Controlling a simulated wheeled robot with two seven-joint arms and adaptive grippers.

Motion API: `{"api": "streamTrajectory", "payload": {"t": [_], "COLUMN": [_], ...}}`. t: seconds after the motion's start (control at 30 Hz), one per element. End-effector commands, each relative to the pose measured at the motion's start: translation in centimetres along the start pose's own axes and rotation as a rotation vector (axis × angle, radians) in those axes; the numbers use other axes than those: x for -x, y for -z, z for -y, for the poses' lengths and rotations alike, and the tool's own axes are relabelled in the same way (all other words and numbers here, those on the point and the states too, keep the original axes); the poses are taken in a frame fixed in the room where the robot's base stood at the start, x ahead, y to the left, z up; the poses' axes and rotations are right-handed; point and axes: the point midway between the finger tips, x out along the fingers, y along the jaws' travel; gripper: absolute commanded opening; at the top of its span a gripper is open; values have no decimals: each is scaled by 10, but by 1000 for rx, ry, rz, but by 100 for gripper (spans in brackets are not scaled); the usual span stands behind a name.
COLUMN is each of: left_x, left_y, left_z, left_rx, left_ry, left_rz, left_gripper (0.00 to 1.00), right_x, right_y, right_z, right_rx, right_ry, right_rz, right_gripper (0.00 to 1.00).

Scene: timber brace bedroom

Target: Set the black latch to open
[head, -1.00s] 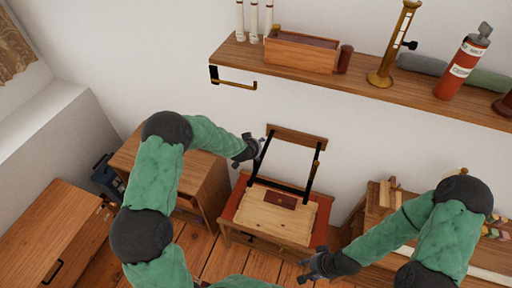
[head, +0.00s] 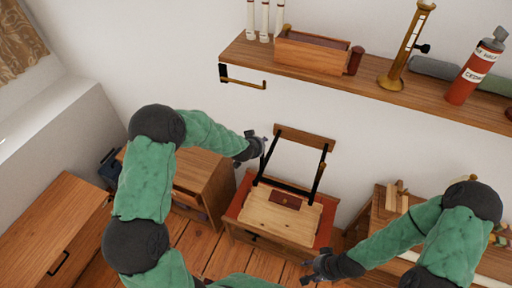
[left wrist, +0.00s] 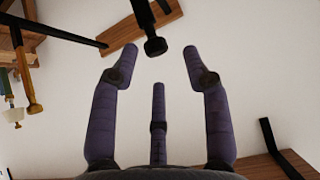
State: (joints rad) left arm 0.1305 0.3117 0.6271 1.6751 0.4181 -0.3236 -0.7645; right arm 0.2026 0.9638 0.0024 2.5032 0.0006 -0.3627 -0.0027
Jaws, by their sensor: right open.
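A black frame (head: 318,178) with a wooden slat across its top stands at the back of a small table (head: 325,232). In the left wrist view a black rod with a rounded knob (left wrist: 154,45) comes down between my fingertips, apparently the latch. I cannot tell its setting. My left gripper (head: 262,147) is beside the frame's left upright in the head view. In its wrist view (left wrist: 160,80) the purple fingers are spread around empty space near the knob, without visible contact. My right gripper (head: 310,268) is open and empty near the table's front right corner.
A wooden shelf (head: 380,85) with a box, a brass stand and a red bottle (head: 476,68) runs above. A wooden cabinet (head: 203,180) stands left of the table. A bench (head: 376,210) stands to the right. Wall space lies between shelf and table.

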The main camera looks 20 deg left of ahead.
Motion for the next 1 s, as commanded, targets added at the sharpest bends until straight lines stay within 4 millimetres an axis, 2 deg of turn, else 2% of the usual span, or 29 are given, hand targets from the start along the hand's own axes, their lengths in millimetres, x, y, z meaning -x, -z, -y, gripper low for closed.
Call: {"api": "streamTrajectory", "payload": {"t": [0.03,0.2,0.4,0.6,1.0], "left_x": [11,39,62,69,69], "left_y": [1,0,-2,-3,-3], "left_z": [0,-1,-2,-2,-2], "left_rx": [0,-1,0,-1,-1], "left_ry": [0,-2,-3,-3,-4], "left_rz": [-1,1,3,5,6], "left_gripper": [48,48,48,48,48], "right_x": [0,0,0,0,0], "right_y": [0,0,0,0,0], "right_z": [0,0,0,0,0], "right_rx": [0,0,0,0,0], "right_ry": [0,0,0,0,0], "right_rz": [0,0,0,0,0], "right_gripper": [48,48,48,48,48]}}
